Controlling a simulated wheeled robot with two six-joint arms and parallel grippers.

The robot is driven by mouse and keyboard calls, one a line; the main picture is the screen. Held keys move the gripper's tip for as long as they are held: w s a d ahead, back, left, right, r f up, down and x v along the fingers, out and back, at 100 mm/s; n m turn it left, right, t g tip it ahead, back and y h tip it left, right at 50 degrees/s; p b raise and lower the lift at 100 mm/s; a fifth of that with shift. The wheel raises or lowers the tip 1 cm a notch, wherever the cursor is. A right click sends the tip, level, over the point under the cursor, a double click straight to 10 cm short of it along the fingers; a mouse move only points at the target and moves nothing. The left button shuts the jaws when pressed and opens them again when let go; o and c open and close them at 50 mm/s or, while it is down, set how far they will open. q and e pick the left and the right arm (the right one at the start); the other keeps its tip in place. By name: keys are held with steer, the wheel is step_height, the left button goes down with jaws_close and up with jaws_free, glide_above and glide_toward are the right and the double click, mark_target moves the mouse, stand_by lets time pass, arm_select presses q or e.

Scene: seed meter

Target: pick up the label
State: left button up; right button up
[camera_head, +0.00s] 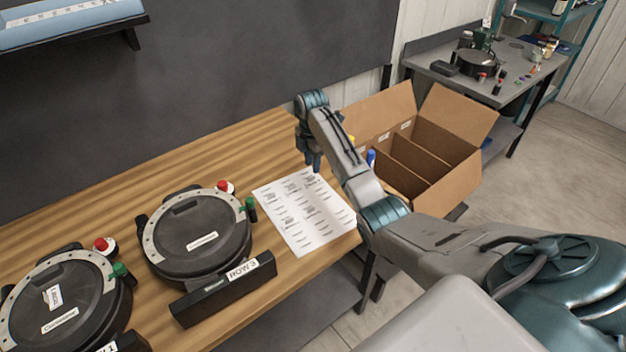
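A white sheet of printed labels (303,222) lies flat at the right end of the wooden table. Its small labels stand in columns, and the print is too small to read. My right gripper (314,163) points down just over the sheet's far edge, near the wall side. Its fingers are small and dark here, so I cannot tell whether they are open or shut, and no label shows in them. My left gripper is not in view.
Two round black seed meters (199,236) (62,305) with red and green knobs sit on the wooden table (270,130), left of the sheet. An open cardboard box (440,140) with dividers stands right of the table, behind my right arm. A grey bench (510,75) is farther back.

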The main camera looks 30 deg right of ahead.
mark_target(313, 181)
steer(key=shift+w+a+f, duration=0.1)
steer(key=shift+w+f, duration=0.05)
steer(key=shift+f, duration=0.25)
steer(key=f, duration=0.1)
steer(key=f+p, duration=0.2)
steer(key=shift+w+a+f, duration=0.2)
steer(key=shift+w+f, duration=0.1)
steer(key=shift+f, duration=0.05)
steer(key=shift+s+f, duration=0.1)
steer(key=shift+f, duration=0.6)
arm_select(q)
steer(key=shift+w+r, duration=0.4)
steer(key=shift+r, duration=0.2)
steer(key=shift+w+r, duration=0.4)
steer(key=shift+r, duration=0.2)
arm_select(e)
jaws_close()
